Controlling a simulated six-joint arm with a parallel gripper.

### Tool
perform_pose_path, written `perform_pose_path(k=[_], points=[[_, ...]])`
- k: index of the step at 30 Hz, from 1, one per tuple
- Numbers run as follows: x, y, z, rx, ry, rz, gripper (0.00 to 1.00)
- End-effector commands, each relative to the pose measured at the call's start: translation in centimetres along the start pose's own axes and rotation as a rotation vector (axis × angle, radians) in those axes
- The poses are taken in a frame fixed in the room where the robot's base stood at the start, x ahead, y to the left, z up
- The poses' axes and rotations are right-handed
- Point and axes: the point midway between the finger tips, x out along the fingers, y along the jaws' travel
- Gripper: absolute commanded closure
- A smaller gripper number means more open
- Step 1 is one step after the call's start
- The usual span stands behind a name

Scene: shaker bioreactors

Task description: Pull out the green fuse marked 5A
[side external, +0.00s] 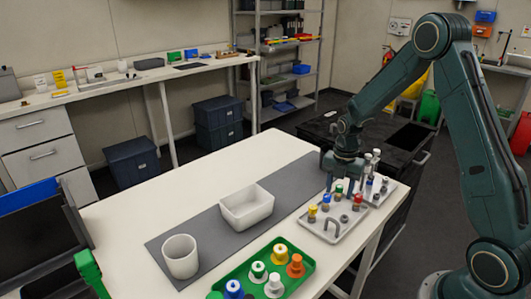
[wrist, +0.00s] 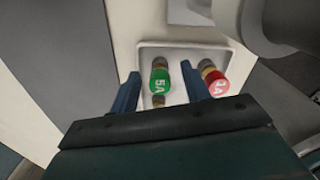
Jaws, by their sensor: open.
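The green fuse (wrist: 159,82) marked 5A stands in a pale tray (wrist: 147,60), between the two blue fingers of my gripper (wrist: 160,76) in the wrist view. The fingers are apart, with a gap visible on each side of its cap. In the side external view the green fuse (side external: 339,189) shows just below my gripper (side external: 338,178). A red fuse (wrist: 216,84) with a white mark stands to the right, just outside the right finger. The lower part of the tray is hidden by my gripper body in the wrist view.
Yellow (side external: 326,200) and blue (side external: 312,213) fuses stand near the green one. A tray (side external: 386,194) with tall grey-topped pieces lies close behind. A white bin (side external: 246,207), white cup (side external: 181,257) and green tray (side external: 247,264) of coloured caps are on the table.

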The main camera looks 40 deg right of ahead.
Motion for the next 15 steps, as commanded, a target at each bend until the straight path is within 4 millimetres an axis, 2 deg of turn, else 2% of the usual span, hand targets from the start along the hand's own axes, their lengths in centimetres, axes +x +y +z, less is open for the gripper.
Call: perform_pose_path(k=[3,10,15], points=[[-0.01,0.0,0.0,0.0,0.0,0.0,0.55],[-0.03,0.01,0.01,0.0,0.0,0.0,1.0],[-0.07,0.01,0.01,0.0,0.0,0.0,1.0]])
